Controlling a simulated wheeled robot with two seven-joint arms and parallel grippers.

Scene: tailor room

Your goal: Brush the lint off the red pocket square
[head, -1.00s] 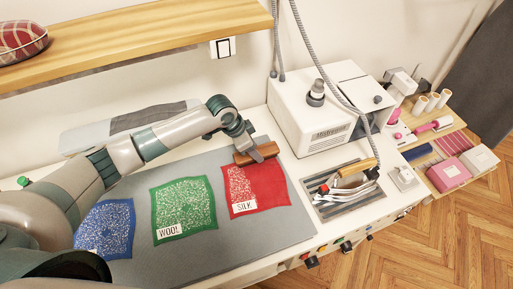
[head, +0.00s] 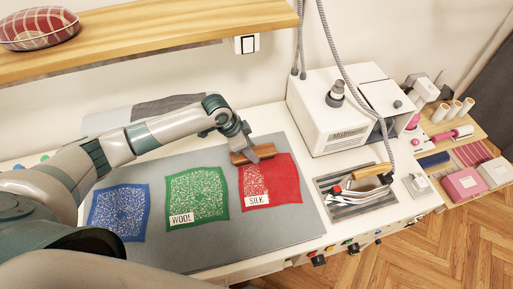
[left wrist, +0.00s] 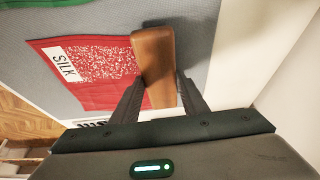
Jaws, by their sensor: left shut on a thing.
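The red pocket square (head: 287,184) lies on the grey mat with a SILK label at its lower left corner. White lint specks cover its left part; its right part looks plain red. My left gripper (head: 254,156) is shut on a wooden brush (head: 238,158), over the square's far left edge. In the left wrist view the brush (left wrist: 153,50) stands between the two fingers, partly over the red square (left wrist: 95,95). The brush's underside is hidden, so I cannot tell whether it touches the cloth. My right gripper is not in view.
A green square (head: 214,207) labelled WOOL and a blue square (head: 122,228), both speckled, lie to the left on the grey mat (head: 285,235). A white machine (head: 325,115) and an iron (head: 362,180) on a rack stand to the right. A wooden shelf (head: 150,40) hangs above.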

